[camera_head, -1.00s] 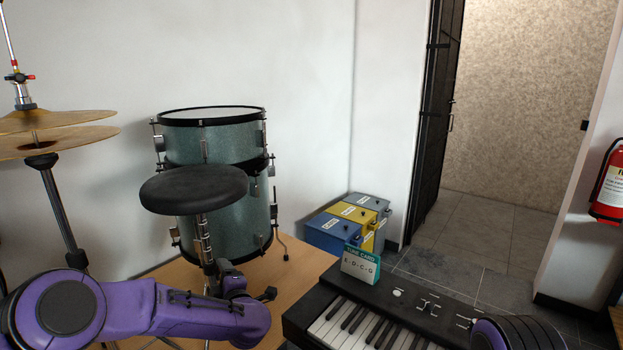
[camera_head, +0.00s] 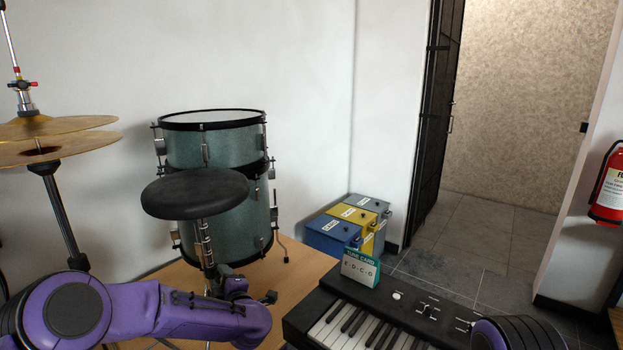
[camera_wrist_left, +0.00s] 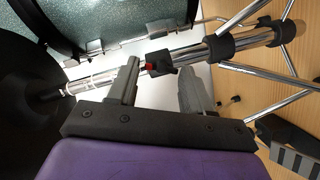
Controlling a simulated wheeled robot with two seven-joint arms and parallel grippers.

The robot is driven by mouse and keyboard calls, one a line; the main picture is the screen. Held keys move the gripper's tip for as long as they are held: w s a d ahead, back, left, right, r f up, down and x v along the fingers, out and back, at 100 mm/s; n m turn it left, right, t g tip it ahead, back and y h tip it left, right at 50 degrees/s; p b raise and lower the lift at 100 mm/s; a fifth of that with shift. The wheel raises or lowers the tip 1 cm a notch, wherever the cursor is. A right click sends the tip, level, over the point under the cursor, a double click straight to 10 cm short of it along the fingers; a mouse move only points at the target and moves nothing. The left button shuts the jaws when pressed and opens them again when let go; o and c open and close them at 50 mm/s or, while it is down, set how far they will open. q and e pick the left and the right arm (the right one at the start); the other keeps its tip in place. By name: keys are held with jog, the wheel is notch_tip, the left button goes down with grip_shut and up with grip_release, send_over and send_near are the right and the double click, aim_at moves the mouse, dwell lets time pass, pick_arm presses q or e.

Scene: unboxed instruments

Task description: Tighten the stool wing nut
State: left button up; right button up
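The stool with a round black seat (camera_head: 195,193) stands upright in front of the drum. Its chrome post (camera_head: 203,243) runs down behind my left gripper. In the left wrist view the post (camera_wrist_left: 200,52) crosses diagonally. A black clamp piece with a red spot, seemingly the wing nut (camera_wrist_left: 160,60), sits on the post. My left gripper (camera_wrist_left: 160,76) is open, its two grey fingers apart on either side of this piece. Contact cannot be told. In the head view the left gripper (camera_head: 235,285) is partly hidden behind my purple forearm. My right gripper is out of view.
A teal drum (camera_head: 232,225) stands just behind the stool. Cymbals (camera_head: 55,130) are at left. A keyboard (camera_head: 375,325) with a card (camera_head: 361,268) is at right. Blue and yellow boxes (camera_head: 336,235) stand by the wall. Chrome stool legs (camera_wrist_left: 250,70) spread near the gripper.

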pick_arm(q)
jog(key=shift+o, duration=1.3)
jog(key=shift+f, duration=0.15)
jog(key=shift+s+d, duration=0.1)
jog(key=shift+s, duration=0.05)
jog(key=p+v, duration=0.2)
jog(key=v, duration=0.3)
jog(key=shift+s+d+p, duration=0.15)
jog(key=shift+s+p, duration=0.15)
